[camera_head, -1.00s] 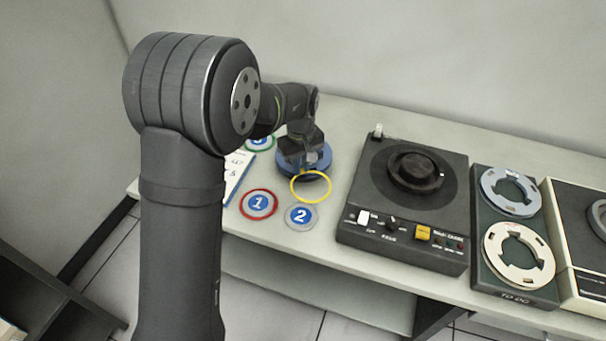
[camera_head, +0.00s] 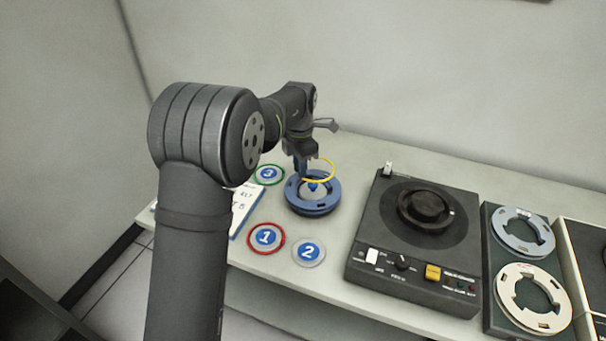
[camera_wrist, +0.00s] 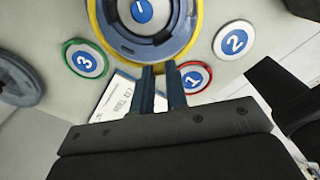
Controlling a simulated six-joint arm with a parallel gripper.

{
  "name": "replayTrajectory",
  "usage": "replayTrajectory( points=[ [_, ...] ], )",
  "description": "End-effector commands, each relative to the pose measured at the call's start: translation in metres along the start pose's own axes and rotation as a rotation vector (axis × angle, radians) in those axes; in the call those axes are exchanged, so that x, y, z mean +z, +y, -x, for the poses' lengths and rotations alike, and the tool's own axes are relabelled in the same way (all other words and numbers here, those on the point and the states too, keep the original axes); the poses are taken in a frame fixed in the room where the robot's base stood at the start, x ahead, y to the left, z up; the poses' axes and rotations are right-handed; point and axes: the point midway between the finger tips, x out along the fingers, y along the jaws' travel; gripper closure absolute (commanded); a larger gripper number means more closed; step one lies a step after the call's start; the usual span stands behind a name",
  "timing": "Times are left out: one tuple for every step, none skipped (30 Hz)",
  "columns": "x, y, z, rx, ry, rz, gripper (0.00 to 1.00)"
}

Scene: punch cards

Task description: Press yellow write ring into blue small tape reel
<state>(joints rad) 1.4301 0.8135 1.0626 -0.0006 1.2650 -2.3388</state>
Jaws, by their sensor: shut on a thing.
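My gripper (camera_head: 303,172) is shut on the edge of the thin yellow write ring (camera_head: 322,181). The head view shows the ring above the blue small tape reel (camera_head: 312,207), apparently apart from it. The reel lies flat on the table and has a pale hub with a blue centre. In the wrist view, the yellow ring (camera_wrist: 199,25) frames the blue reel (camera_wrist: 186,34), and both run out of the top of the picture. My fingertips (camera_wrist: 160,72) are at the ring's near edge. The gap between ring and reel is hard to judge.
Numbered discs 1 (camera_head: 266,238), 2 (camera_head: 309,251) and 3 (camera_head: 267,174) lie around the reel, beside a paper card (camera_head: 246,205). A dark tape deck (camera_head: 365,250) stands to the right, with a two-reel unit (camera_head: 489,313) beyond it. The wall (camera_head: 420,80) is behind.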

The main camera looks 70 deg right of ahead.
Motion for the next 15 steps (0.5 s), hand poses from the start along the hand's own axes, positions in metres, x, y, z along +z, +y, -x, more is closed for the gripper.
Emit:
replayTrajectory(
  points=[
    [0.000, 0.002, 0.001, 0.000, 0.000, 0.041, 1.00],
    [0.000, 0.003, 0.002, 0.000, 0.000, 0.063, 1.00],
    [0.000, 0.004, 0.003, 0.000, 0.000, 0.087, 1.00],
    [0.000, 0.005, 0.004, 0.000, -0.001, 0.103, 1.00],
    [0.000, 0.005, 0.004, 0.001, -0.001, 0.115, 1.00],
    [0.000, 0.006, 0.004, 0.001, -0.001, 0.128, 1.00],
    [0.000, 0.006, 0.004, 0.000, 0.000, 0.134, 1.00],
    [0.000, 0.006, 0.004, 0.000, 0.000, 0.138, 1.00],
    [0.000, 0.006, 0.003, 0.000, 0.000, 0.141, 1.00],
    [0.000, 0.006, 0.002, 0.000, 0.000, 0.141, 1.00],
    [0.000, 0.006, 0.000, 0.000, 0.000, 0.141, 1.00],
    [0.000, 0.006, -0.002, -0.001, 0.001, 0.141, 1.00],
    [0.000, 0.006, -0.004, -0.001, 0.001, 0.141, 1.00],
    [0.000, 0.006, -0.006, -0.001, 0.001, 0.140, 1.00],
    [0.000, 0.006, -0.009, -0.001, 0.001, 0.140, 1.00]
  ],
)
